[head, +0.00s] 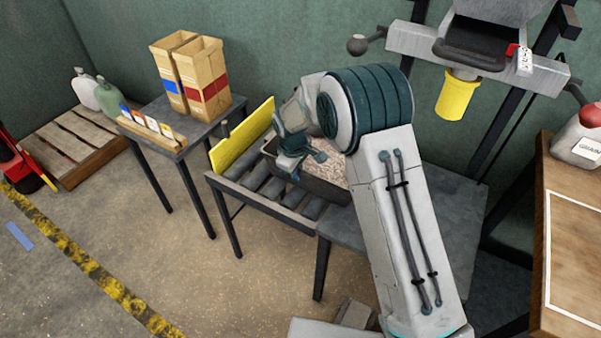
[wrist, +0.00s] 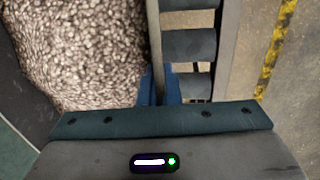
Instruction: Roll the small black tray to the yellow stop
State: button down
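The small black tray (head: 325,187) holds pale grain and sits on the roller conveyor (head: 262,190). The yellow stop (head: 230,142) is an upright yellow plate at the conveyor's left end. The tray's left end is near the stop; my arm partly hides the gap, so I cannot tell its exact size. My gripper (head: 294,174) is at the tray's near long wall. In the wrist view, the blue fingers of my gripper (wrist: 159,88) stand close on both sides of the tray wall (wrist: 154,35), shut on it, with grain on the left and rollers on the right.
A grey table (head: 440,215) adjoins the conveyor on the right. A yellow cup (head: 456,96) hangs under a machine at the back. A wooden table (head: 570,250) stands at right. Floor in front is open.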

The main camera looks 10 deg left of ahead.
jog(key=shift+w+a, duration=0.15)
jog(key=shift+a, duration=0.6)
jog(key=shift+w+a, duration=0.1)
jog(key=shift+a, duration=0.65)
jog(key=c, duration=1.6)
grip_release()
jog(key=shift+o, duration=0.2)
notch_tip(320, 180, up, 14)
jog(key=s+p, duration=0.1)
jog(key=shift+s+a+f, duration=0.15)
jog(key=shift+s+a, duration=0.1)
jog(key=shift+s, duration=0.1)
